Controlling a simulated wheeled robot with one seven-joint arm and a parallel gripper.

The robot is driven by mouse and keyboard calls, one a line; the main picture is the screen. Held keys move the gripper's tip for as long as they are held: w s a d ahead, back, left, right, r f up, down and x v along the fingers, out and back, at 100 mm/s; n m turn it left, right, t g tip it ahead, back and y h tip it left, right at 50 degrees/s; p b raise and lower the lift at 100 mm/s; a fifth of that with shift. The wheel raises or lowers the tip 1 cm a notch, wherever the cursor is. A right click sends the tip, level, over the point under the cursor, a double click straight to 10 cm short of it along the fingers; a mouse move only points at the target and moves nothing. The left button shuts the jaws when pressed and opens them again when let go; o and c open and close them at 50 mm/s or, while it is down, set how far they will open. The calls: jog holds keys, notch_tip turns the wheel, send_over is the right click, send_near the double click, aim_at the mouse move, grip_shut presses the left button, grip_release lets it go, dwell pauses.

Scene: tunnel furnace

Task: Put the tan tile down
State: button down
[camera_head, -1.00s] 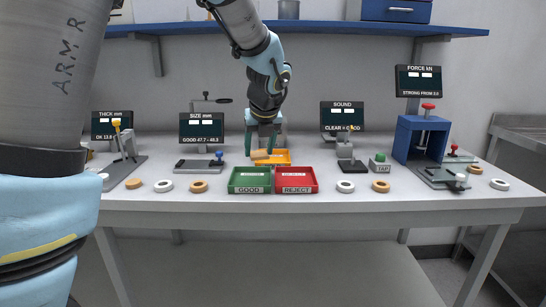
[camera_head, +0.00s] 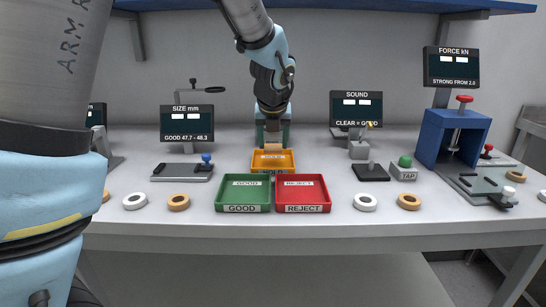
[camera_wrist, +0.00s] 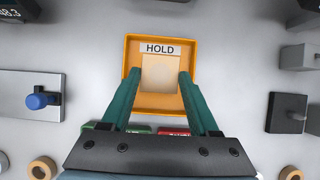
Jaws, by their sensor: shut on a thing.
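The tan tile (camera_wrist: 161,74) is held between the two green fingers of my gripper (camera_wrist: 159,77) in the wrist view. It lies within the outline of the orange HOLD tray (camera_wrist: 129,58), just below the HOLD label. In the head view the tile (camera_head: 271,147) shows between the fingers of my gripper (camera_head: 272,138), at the back of the orange tray (camera_head: 288,168). I cannot tell whether the tile touches the tray floor. The fingers are shut on its left and right sides.
The green GOOD tray (camera_head: 243,208) and red REJECT tray (camera_head: 303,208) stand directly in front of the orange tray. A size gauge (camera_head: 183,173) is left; a sound station (camera_head: 370,173) and blue force press (camera_head: 450,137) are right. Several rings lie along the front.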

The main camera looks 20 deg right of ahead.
aim_at(273, 150)
jog(key=shift+f, duration=2.05)
jog(key=shift+c, duration=0.7)
grip_release()
jog(key=shift+f, duration=0.1)
jog(key=v, duration=1.2)
